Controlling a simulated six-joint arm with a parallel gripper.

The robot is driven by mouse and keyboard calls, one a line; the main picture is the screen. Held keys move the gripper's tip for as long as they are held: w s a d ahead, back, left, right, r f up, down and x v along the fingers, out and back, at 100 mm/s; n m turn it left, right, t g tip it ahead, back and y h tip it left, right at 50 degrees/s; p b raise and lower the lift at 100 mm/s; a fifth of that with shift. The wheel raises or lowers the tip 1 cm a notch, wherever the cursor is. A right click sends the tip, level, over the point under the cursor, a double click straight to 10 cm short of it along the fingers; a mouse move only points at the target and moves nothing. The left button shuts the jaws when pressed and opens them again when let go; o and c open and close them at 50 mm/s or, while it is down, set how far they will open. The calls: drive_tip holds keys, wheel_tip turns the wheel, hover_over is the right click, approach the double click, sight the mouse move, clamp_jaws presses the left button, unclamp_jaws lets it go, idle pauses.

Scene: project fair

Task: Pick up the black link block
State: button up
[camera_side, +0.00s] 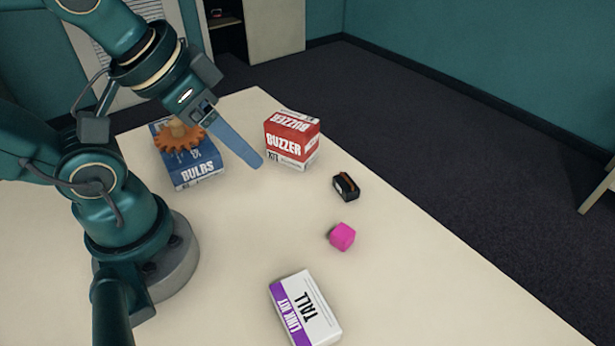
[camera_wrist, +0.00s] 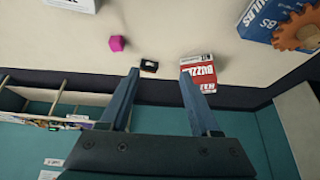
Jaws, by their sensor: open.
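The black link block (camera_side: 346,187) is a small dark block with a brownish-orange strip on top. It lies on the table right of the red buzzer box in the side view. It also shows in the wrist view (camera_wrist: 149,65), just beyond the left fingertip. My gripper (camera_side: 251,163) is up and to the left of the block in the side view, beside the buzzer box. In the wrist view my gripper (camera_wrist: 160,74) has its two fingers spread apart with nothing held between them.
A red buzzer box (camera_side: 291,140) stands near my gripper. A blue bulbs box (camera_side: 197,172) with an orange gear (camera_side: 180,138) stands left of it. A magenta cube (camera_side: 342,236) and a white-purple link kit box (camera_side: 306,309) lie nearer the front. The table edge (camera_side: 420,205) runs right of the block.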

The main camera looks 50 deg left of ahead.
drive_tip(key=w+a+r+m+g+y, duration=0.2)
drive_tip(key=w+a+m+y, duration=0.2)
drive_tip(key=a+m, duration=0.2)
drive_tip(key=m+y, duration=0.7)
drive_tip(key=m, duration=0.4)
hover_over(338, 176)
wheel_tip(338, 176, down, 8)
drive_tip(key=f, duration=0.1)
drive_tip(key=d+f+m+t, duration=0.1)
drive_tip(key=d+f+m+t+y, duration=0.1)
drive_tip(key=shift+s+d+f, duration=0.1)
drive_tip(key=shift+s+f, duration=0.15)
drive_tip(key=shift+f, duration=0.15)
drive_tip(key=f, duration=0.1)
drive_tip(key=s+d+f+m, duration=0.1)
drive_tip(key=f+m, duration=0.1)
drive_tip(key=f, duration=0.1)
drive_tip(key=shift+s+d+t, duration=0.25)
drive_tip(key=shift+d+t, duration=0.05)
drive_tip(key=shift+d, duration=0.1)
drive_tip(key=shift+x, duration=2.45)
